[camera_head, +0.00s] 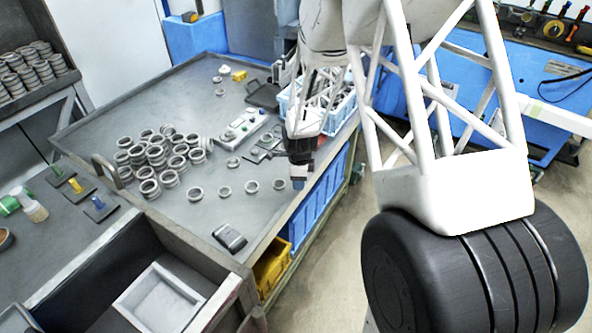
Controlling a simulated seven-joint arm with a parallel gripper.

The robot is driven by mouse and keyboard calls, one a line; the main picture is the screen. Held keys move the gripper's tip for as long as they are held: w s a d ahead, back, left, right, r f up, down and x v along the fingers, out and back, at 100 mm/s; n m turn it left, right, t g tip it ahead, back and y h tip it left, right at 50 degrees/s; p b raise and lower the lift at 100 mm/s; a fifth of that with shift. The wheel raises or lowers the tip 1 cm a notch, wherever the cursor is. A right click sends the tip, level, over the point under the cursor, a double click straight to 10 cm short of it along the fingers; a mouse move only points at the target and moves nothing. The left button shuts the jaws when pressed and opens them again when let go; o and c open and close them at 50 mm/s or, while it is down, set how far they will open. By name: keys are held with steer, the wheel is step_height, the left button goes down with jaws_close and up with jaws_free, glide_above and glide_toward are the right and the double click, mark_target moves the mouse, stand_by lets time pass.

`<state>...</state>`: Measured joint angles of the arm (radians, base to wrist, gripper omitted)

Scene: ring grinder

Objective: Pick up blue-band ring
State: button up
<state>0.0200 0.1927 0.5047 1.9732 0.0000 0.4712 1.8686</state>
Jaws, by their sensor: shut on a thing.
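My gripper (299,175) hangs at the right edge of the grey worktable (130,215), with its fingers pointing down. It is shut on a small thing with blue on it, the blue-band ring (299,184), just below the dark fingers. The ring is tiny here and mostly hidden by the fingers. I cannot tell whether it touches the table. A row of loose grey rings (251,187) lies to the left of my gripper. No blue band can be made out on those rings.
A pile of grey rings (150,155) covers the table's middle left. A dark device (230,238) lies near the front edge. A blue crate (345,108) stands behind my gripper, with blue bins (315,205) below the table edge. The front middle of the tabletop is mostly free.

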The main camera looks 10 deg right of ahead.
steer(key=s, duration=0.7)
steer(key=shift+r, duration=0.35)
steer(key=shift+w+a, duration=0.1)
step_height(320, 180, up, 5)
glide_above(227, 132)
steer(key=shift+f, duration=0.1)
stand_by(0.5)
steer(key=shift+s+f, duration=0.2)
steer(key=shift+f, duration=0.1)
steer(key=shift+f, duration=2.2)
